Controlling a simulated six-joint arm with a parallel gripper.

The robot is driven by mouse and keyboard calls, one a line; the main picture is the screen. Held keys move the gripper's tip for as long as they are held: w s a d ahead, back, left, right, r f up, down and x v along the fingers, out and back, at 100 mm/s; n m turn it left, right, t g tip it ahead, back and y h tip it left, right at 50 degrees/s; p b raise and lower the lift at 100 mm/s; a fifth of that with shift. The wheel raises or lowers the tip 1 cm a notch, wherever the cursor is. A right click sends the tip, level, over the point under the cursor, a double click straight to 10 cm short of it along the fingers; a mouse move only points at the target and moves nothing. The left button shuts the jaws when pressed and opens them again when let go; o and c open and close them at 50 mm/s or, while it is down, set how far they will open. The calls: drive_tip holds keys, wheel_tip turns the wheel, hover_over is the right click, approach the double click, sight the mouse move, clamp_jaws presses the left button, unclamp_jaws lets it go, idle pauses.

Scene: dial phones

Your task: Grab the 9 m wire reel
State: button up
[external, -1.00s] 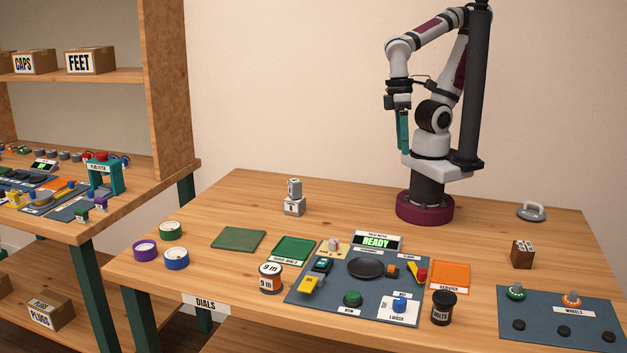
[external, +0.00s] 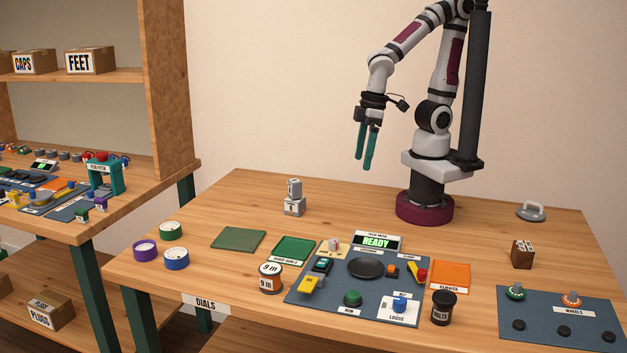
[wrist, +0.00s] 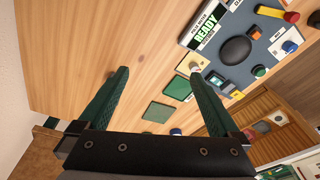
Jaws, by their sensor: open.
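The 9 m wire reel (external: 270,279) stands upright near the front edge of the table, left of the blue-grey board. My gripper (external: 364,167) has teal fingers. It hangs high above the back of the table, behind and to the right of the reel and well apart from it. In the wrist view my gripper (wrist: 159,74) is open, with nothing between its fingers.
The board (external: 328,312) right of the reel carries a dial, buttons and a READY display (external: 376,241). A green tray (external: 293,250) lies behind the reel. Green (external: 171,230), purple (external: 146,250) and blue (external: 176,258) reels stand left. Stacked grey-white blocks (external: 294,198) stand at the back.

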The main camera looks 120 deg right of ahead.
sight(276, 264)
drive_tip(key=w+d+f+n+t, duration=0.35)
drive_tip(key=w+f, duration=0.25)
drive_tip(key=w, duration=0.6)
drive_tip(key=w+a+f+n+t+y, duration=0.1)
drive_tip(key=w+a, duration=0.1)
drive_tip(key=w+a+f+n+t+y, duration=0.1)
drive_tip(key=w+a+f+n+t, duration=0.1)
drive_tip(key=w+a+f+n+t+y, duration=0.1)
drive_tip(key=w+a+f+t+y, duration=0.1)
drive_tip(key=shift+w+n, duration=0.2)
drive_tip(key=shift+n, duration=0.15)
drive_tip(key=a+n+y, duration=0.1)
drive_tip(key=a, duration=0.1)
drive_tip(key=a+t+y, duration=0.1)
drive_tip(key=shift+s+a+f+n+y, duration=0.1)
drive_tip(key=shift+a+f+n+y, duration=0.1)
drive_tip(key=shift+a+n+y, duration=0.2)
drive_tip(key=x, duration=1)
drive_tip(key=r+x, duration=0.1)
drive_tip(key=x, duration=0.4)
drive_tip(key=shift+a, duration=0.4)
drive_tip(key=c, duration=1.5)
drive_tip(key=shift+c, duration=0.2)
drive_tip(key=shift+r, duration=0.1)
